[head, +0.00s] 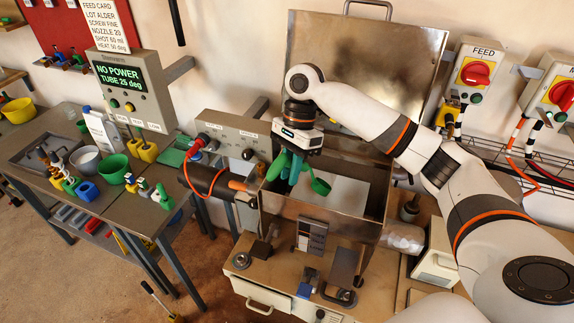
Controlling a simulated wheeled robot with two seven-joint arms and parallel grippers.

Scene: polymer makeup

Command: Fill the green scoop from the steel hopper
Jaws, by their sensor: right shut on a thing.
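The steel hopper (319,211) stands in the middle of the head view, open at the top, with its large lid (385,55) raised behind it. A pale surface (349,190) shows inside; I cannot tell whether it is material or bare metal. My right gripper (292,166) reaches in from the right and points down over the left part of the hopper opening. It is shut on the green scoop (320,187), whose small bowl shows just right of the fingers, at the hopper mouth. I cannot tell whether the bowl holds anything. My left gripper is out of view.
A NO POWER display box (133,87) stands at the left. A FEED switch (476,72) is on the right wall.

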